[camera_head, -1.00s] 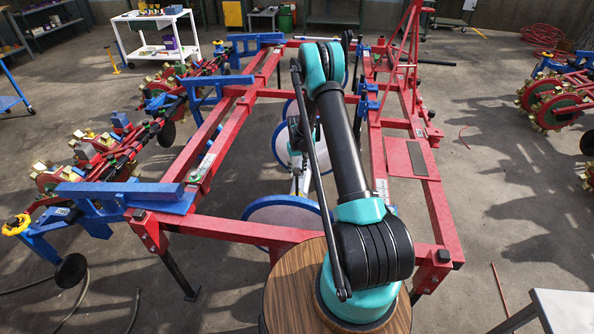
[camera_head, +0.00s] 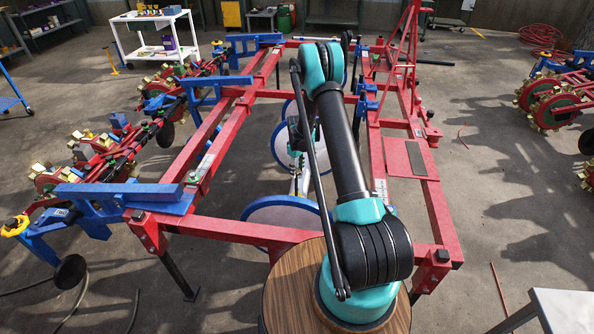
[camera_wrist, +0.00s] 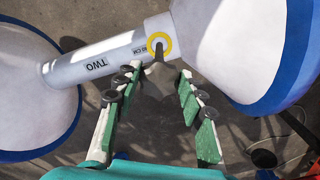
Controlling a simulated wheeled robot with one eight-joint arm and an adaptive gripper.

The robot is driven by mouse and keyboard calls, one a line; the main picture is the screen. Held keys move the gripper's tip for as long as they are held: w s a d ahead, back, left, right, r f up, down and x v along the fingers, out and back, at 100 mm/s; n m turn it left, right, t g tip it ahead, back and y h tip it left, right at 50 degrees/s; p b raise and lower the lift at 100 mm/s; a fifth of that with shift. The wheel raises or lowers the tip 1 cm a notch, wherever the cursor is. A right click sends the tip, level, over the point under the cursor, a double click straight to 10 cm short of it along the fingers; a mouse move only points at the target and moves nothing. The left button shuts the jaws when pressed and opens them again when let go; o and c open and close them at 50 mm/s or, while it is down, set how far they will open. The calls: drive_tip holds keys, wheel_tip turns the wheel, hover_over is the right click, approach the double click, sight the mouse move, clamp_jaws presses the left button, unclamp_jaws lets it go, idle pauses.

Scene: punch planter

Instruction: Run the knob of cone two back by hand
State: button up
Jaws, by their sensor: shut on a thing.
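Cone two's white tube (camera_wrist: 105,60), printed TWO, runs between two white cones with blue rims, one at left (camera_wrist: 35,95) and one at upper right (camera_wrist: 250,40). A knob with a yellow ring and a dark stem (camera_wrist: 159,44) sits on the tube near the right cone. My gripper (camera_wrist: 160,78) has its green-padded fingers on either side below the knob and is shut on it; the exact contact is hard to make out. In the head view, blue-rimmed cones (camera_head: 285,216) show inside the red frame, and my arm hides much of the gripper.
The red frame (camera_head: 225,235) surrounds the cones, with blue brackets (camera_head: 125,195) and planter units (camera_head: 90,160) along its left side. A white cart (camera_head: 160,40) stands at the back left. Bare floor (camera_head: 500,190) lies to the right.

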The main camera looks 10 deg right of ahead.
idle(0.4)
drive_tip(key=o, duration=1.2)
drive_tip(key=shift+c, duration=0.2)
wheel_tip(320, 180, up, 12)
wheel_tip(320, 180, up, 12)
idle(0.3)
